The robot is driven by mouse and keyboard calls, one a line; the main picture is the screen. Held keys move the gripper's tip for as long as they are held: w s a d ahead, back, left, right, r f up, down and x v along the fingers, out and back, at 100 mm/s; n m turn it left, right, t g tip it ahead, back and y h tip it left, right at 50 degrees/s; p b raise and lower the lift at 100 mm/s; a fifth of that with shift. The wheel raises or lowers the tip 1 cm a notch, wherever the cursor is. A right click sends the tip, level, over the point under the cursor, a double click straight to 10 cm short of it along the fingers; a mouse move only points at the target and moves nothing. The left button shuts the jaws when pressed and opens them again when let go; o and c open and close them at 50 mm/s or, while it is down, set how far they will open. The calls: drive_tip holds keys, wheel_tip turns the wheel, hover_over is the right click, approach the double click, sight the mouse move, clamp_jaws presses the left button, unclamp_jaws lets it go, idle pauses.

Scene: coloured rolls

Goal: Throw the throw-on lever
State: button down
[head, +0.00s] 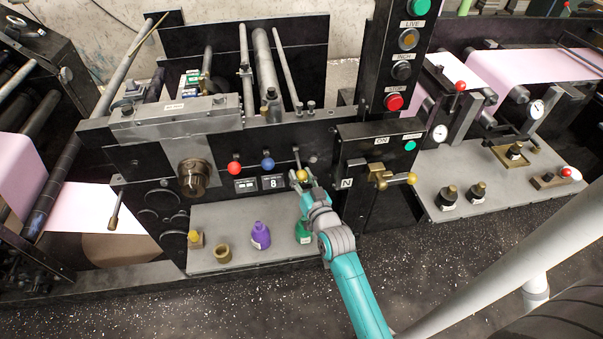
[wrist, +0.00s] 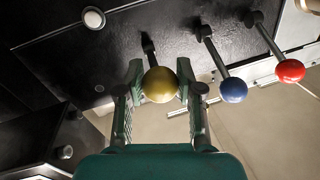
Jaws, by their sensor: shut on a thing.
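A lever with a yellow ball knob (head: 301,175) sticks out of the black machine panel, right of a red-knobbed lever (head: 234,168) and a blue-knobbed lever (head: 268,163). My gripper (head: 299,182) is at the yellow knob. In the wrist view my gripper (wrist: 160,70) has a finger on each side of the yellow knob (wrist: 160,85) and is shut on it. The blue knob (wrist: 233,90) and red knob (wrist: 290,71) show to its right there. No label naming the throw-on lever is readable.
A brass handle with a yellow end (head: 411,178) sits on a black box right of my gripper. Below the levers, a grey shelf (head: 210,215) bears a purple bottle (head: 261,236), a green bottle (head: 302,232) and a brass cup (head: 222,253). A red button (head: 394,102) is on the column above.

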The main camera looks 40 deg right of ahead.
drive_tip(key=shift+f, duration=0.4)
drive_tip(key=shift+d, duration=0.1)
drive_tip(key=c, duration=0.7)
unclamp_jaws()
drive_tip(key=shift+r, duration=0.1)
drive_tip(key=shift+c, duration=0.2)
drive_tip(key=v, duration=1.2)
